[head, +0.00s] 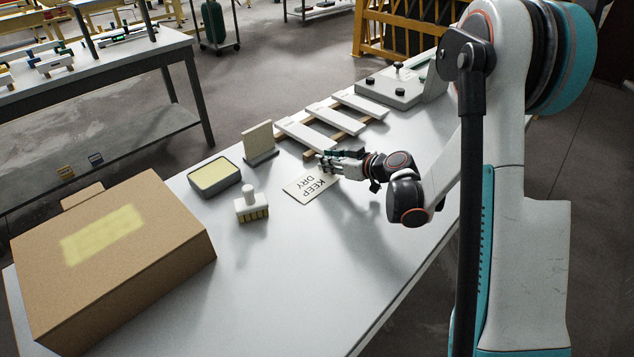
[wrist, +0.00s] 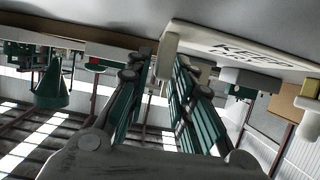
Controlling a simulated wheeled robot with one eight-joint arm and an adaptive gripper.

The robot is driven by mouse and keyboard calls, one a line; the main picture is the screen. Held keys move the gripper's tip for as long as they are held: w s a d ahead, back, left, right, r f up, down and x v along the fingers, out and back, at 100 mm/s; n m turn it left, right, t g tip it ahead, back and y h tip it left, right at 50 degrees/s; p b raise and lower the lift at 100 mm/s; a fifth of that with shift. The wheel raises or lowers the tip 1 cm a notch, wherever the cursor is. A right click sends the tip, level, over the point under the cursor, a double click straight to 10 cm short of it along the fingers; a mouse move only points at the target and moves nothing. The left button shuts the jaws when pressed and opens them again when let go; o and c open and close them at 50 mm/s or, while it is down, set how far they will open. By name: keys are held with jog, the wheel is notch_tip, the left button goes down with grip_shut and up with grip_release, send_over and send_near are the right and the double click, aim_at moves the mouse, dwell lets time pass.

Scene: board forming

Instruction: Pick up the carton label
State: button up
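The carton label (head: 311,187) is a thin cream plate reading KEEP DRY. It appears to lie flat on the grey table in the head view, beside my gripper. In the wrist view, the label (wrist: 240,46) shows at a low angle, upside down, with a pale raised block (wrist: 166,52) at its end. My gripper (head: 327,160) is low over the table at the label's far edge. In the wrist view, its fingers (wrist: 162,68) are apart, with the block showing between or just beyond the tips. Contact cannot be told.
A brown carton (head: 110,255) with a yellow patch stands at the table's left (head: 300,290). Near the label are a stamp-like block (head: 251,207), a yellow-topped tray (head: 214,178) and an upright board (head: 259,142). A slatted pallet (head: 330,120) lies behind the gripper. The front table is clear.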

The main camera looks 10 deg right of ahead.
jog(key=shift+x, duration=1)
grip_shut()
jog(key=shift+r, duration=0.2)
notch_tip(320, 180, up, 20)
jog(key=p, duration=0.7)
jog(key=shift+f, duration=0.15)
